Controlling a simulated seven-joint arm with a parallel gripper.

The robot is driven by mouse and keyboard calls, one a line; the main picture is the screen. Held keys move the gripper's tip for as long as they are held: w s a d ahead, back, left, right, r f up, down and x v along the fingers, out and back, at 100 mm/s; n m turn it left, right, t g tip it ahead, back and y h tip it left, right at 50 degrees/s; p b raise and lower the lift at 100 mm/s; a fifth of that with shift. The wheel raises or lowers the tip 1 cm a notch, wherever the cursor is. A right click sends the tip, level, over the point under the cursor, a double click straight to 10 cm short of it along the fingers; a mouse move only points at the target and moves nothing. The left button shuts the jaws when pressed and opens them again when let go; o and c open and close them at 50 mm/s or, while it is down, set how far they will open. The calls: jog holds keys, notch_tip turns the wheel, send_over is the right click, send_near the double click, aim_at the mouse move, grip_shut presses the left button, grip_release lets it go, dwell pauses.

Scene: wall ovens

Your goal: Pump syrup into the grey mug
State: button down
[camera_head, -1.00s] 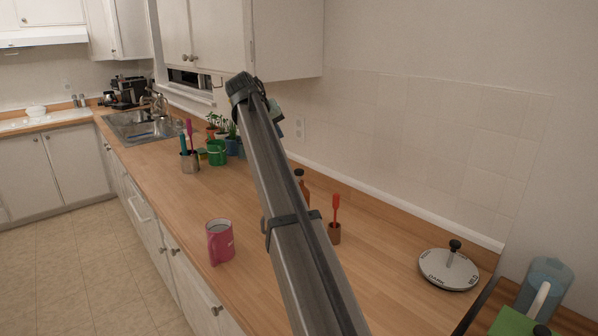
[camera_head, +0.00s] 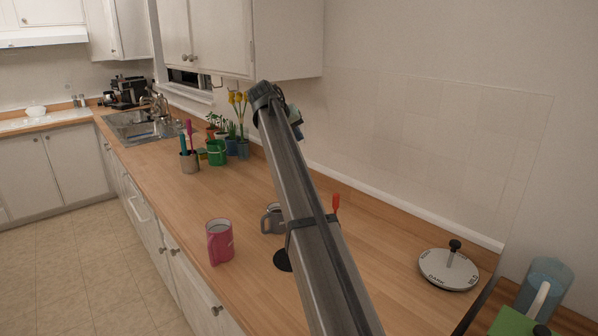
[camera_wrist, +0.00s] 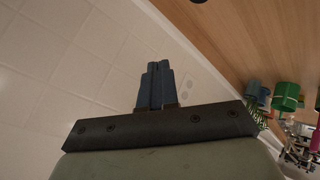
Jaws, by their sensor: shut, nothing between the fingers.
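The grey mug (camera_head: 271,219) stands upright on the wooden counter, partly hidden behind my arm in the head view. The syrup bottle is not clearly seen now; my arm covers the spot where a brown bottle with a black top showed before. A small dark shape (camera_wrist: 198,1) at the top edge of the wrist view is too cut off to name. My gripper (camera_wrist: 157,68) is shut and empty, with its dark fingers together, up near the tiled wall above the counter. My arm hides most of it in the head view.
A pink mug (camera_head: 220,242) stands left of the grey mug. A dark disc (camera_head: 283,260) lies by my arm. A red-handled utensil (camera_head: 336,203) shows behind it. Potted plants and a green pot (camera_head: 216,152) stand farther back.

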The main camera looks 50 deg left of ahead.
jog(key=shift+f, duration=4.2)
jog(key=shift+f, duration=1.6)
jog(key=shift+r, duration=0.15)
dwell(0.5)
jog(key=shift+r, duration=1.45)
jog(key=shift+r, duration=2.5)
